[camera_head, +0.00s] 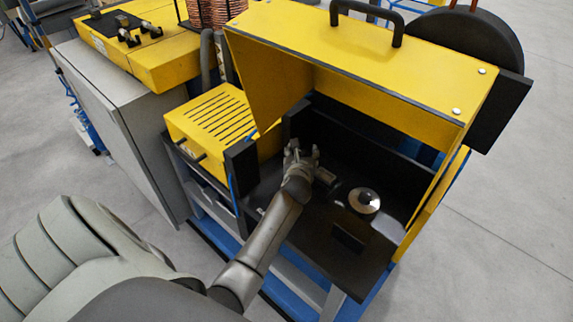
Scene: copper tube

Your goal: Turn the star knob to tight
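My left gripper (301,152) reaches into the dark bay under the raised yellow hood (350,60). Its fingers point away from the camera toward the bay's back left. They are small in the picture, and I cannot tell whether they are open or shut or touch anything. I cannot make out the star knob clearly; the gripper and wrist may cover it. A small grey cylindrical part (325,177) shows just right of the gripper. A round silver piece (364,200) sits on the bay floor further right. My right gripper is not in view.
A yellow slotted box (212,122) stands left of the bay, with a dark upright plate (242,167) between. The hood with its black handle (367,12) overhangs the bay. A small dark block (348,238) is near the front edge. Copper coils (212,10) stand behind.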

